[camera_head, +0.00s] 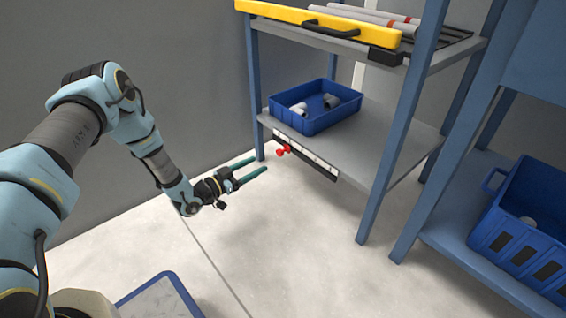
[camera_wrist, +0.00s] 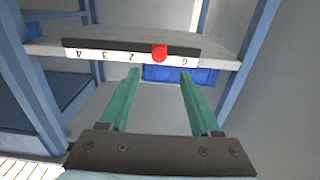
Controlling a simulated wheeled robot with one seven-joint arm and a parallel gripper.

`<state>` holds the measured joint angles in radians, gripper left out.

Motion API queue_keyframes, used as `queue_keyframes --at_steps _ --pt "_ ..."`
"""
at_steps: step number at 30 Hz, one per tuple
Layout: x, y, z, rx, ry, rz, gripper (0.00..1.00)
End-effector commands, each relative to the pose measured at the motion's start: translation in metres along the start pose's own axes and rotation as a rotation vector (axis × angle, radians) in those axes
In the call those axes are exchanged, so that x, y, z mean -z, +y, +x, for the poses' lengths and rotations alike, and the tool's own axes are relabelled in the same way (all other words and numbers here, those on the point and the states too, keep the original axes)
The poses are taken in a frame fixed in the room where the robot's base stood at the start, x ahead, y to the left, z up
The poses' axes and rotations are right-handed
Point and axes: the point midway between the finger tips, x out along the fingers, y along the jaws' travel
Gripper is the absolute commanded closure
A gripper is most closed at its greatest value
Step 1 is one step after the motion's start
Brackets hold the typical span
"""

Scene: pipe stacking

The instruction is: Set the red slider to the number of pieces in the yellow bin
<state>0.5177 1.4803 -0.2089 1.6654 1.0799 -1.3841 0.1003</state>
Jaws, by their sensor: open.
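The red slider (camera_head: 283,149) sits on a white number strip (camera_head: 305,157) along the front edge of the lower shelf. In the wrist view the red slider (camera_wrist: 159,53) stands between an upside-down 2 and 0, covering the mark there. My gripper (camera_head: 260,165) is open and empty, left of and slightly below the slider. In the wrist view the fingers of my gripper (camera_wrist: 160,73) point at the slider, apart from it, with the slider centred between them.
A blue bin (camera_head: 340,121) on the lower shelf holds a few grey-white pieces, partly hidden by its wall. Another blue bin (camera_head: 495,240) stands on the right rack. Blue posts (camera_head: 408,120) frame the shelf. The floor below the slider is clear.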

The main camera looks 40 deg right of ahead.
Motion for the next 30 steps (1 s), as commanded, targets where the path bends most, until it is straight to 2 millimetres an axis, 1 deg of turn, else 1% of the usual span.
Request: queue_keyframes --at_steps 5,15,18,21,24,30 --pt "-0.002 0.002 0.016 -0.005 0.007 0.001 0.36" --pt "-0.003 0.002 0.078 -0.004 0.006 0.002 0.36" --pt "-0.003 0.002 0.091 -0.004 0.005 0.002 0.36" --pt "-0.001 0.002 0.101 -0.003 0.006 0.000 0.36" --pt "0.000 0.002 0.106 -0.003 0.004 0.000 0.36" --pt "0.001 0.001 0.108 -0.002 0.004 -0.001 0.36"
